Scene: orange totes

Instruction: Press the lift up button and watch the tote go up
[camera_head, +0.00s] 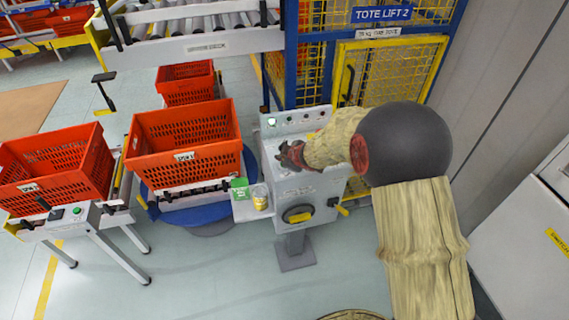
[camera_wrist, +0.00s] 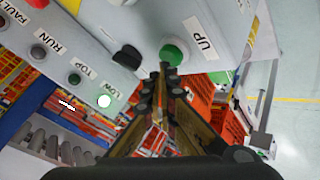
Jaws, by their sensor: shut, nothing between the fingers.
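The green UP button (camera_wrist: 173,55) sits on the grey control panel (camera_wrist: 215,15), beside a white UP label (camera_wrist: 202,36). My gripper (camera_wrist: 164,72) is shut and empty, its tips close to the lower edge of the button in the wrist view. I cannot tell whether they touch it. In the head view my gripper (camera_head: 291,154) is over the console (camera_head: 302,206) and hides the button. Of the panel lamps, the one at LOW (camera_wrist: 104,101) is lit; those at TOP, RUN and FAULT look dark. An orange tote (camera_head: 183,140) rests on rollers above a blue round base.
The TOTE LIFT 2 cage (camera_head: 390,75) stands behind the console. A black knob (camera_wrist: 127,57) is beside the button. More orange totes (camera_head: 55,168) stand left.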

